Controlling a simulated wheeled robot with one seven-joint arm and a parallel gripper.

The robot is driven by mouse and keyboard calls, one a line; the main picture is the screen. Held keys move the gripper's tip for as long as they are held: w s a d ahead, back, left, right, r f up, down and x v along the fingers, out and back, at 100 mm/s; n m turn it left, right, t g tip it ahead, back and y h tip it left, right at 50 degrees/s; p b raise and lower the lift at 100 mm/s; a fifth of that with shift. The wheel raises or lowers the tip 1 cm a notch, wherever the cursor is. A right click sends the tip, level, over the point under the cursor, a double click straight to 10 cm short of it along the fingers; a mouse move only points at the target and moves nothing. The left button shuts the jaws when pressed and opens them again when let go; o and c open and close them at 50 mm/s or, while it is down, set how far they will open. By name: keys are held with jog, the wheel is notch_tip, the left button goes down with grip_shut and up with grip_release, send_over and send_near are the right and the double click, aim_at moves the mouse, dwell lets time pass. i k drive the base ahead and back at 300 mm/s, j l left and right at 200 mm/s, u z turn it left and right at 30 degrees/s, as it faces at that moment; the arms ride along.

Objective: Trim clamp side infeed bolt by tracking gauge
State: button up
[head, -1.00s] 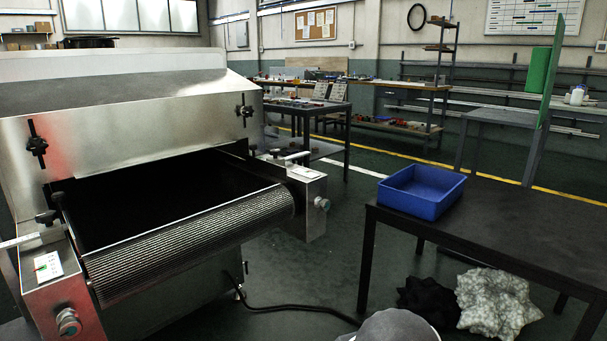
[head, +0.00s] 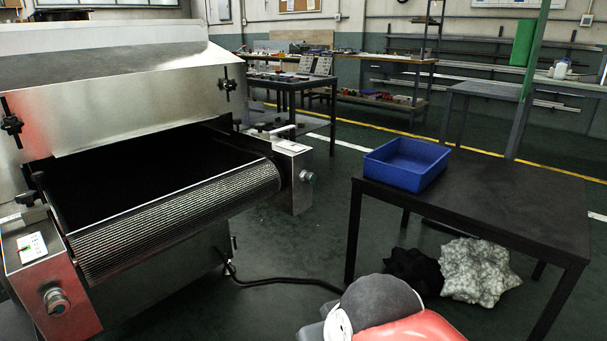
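The tunnel dryer (head: 130,95) fills the left side, with a ribbed mesh belt (head: 180,220) at its dark open mouth. A small white gauge plate with green and red marks (head: 32,246) sits on the left end block. A round metal bolt knob (head: 55,300) is on that block's front face. Another metal knob (head: 308,177) is on the right end block (head: 292,165). A black clamp knob (head: 28,198) stands by the left block. I cannot read the gauge. My gripper is not in view; only grey and red parts of my arm show at the bottom.
A dark table (head: 500,200) with a blue bin (head: 405,163) stands to the right. A black bundle (head: 413,270) and a pale bundle (head: 478,270) lie under it. A black cable (head: 290,281) crosses the green floor. Open floor lies between dryer and table.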

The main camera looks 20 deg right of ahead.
aim_at(310, 178)
jog(key=i+l+z, duration=0.15)
jog(key=z, duration=0.2)
jog(key=i+l+z, duration=0.15)
jog(key=z, duration=0.25)
jog(key=i, duration=0.05)
